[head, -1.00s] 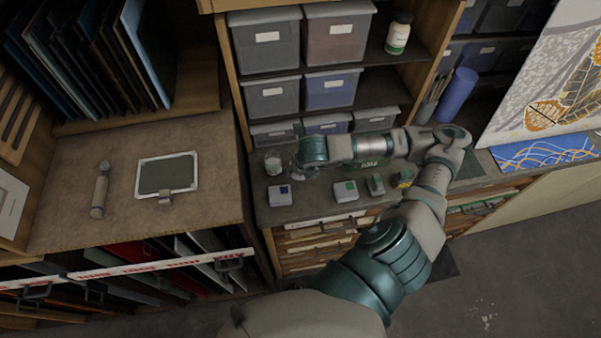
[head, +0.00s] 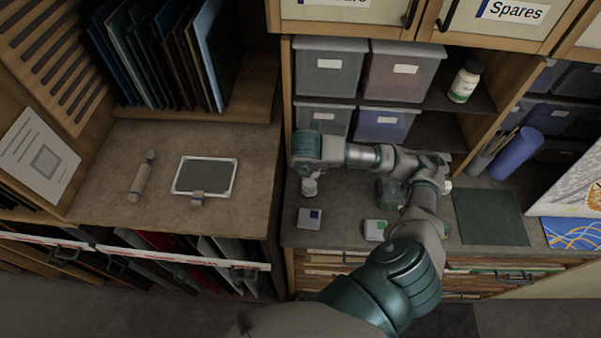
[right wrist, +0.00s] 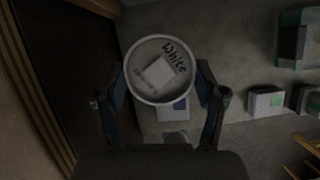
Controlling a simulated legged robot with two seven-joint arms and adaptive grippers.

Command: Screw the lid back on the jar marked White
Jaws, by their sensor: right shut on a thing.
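In the right wrist view a round, pale-rimmed top marked "White" (right wrist: 160,68) sits between the two fingers of my right gripper (right wrist: 162,95). A small pale patch shows on it beside the lettering. The fingers are shut on its sides. In the head view my right gripper (head: 309,174) points down over the grey counter, with a small whitish part of the jar (head: 309,188) below it. The arm and gripper hide most of the jar, and I cannot tell whether lid and jar are joined. My left gripper is out of view.
A small box with a blue mark (head: 310,218) stands just in front of the gripper, and a green-marked box (head: 375,230) to its right. The wooden cabinet (head: 267,215) stands close on the left. A dark green mat (head: 490,217) lies right.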

